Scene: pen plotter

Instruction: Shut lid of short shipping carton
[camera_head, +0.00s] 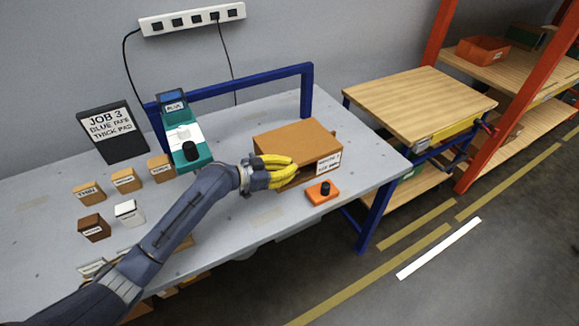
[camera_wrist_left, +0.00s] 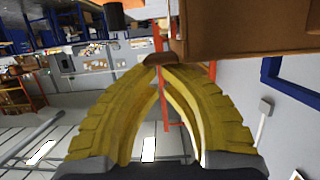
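The shipping carton (camera_head: 296,141) is a brown box near the right end of the grey bench, with a white label on its front side. Its top looks flat and lies over the box. How tightly the lid sits at the front is hidden by my gripper. My left gripper (camera_head: 291,169), with yellow ribbed fingers, is at the carton's front left side. In the left wrist view the fingertips (camera_wrist_left: 162,62) come together, with a small brown piece at them. Whether they pinch it is unclear. The carton (camera_wrist_left: 250,30) fills the upper right there. My right gripper is not seen.
An orange block with a black knob (camera_head: 323,190) stands just before the carton. A teal device (camera_head: 186,150) and several small boxes stand left. A blue frame (camera_head: 240,84) runs behind. A wooden-topped table (camera_head: 420,100) is right, across a gap.

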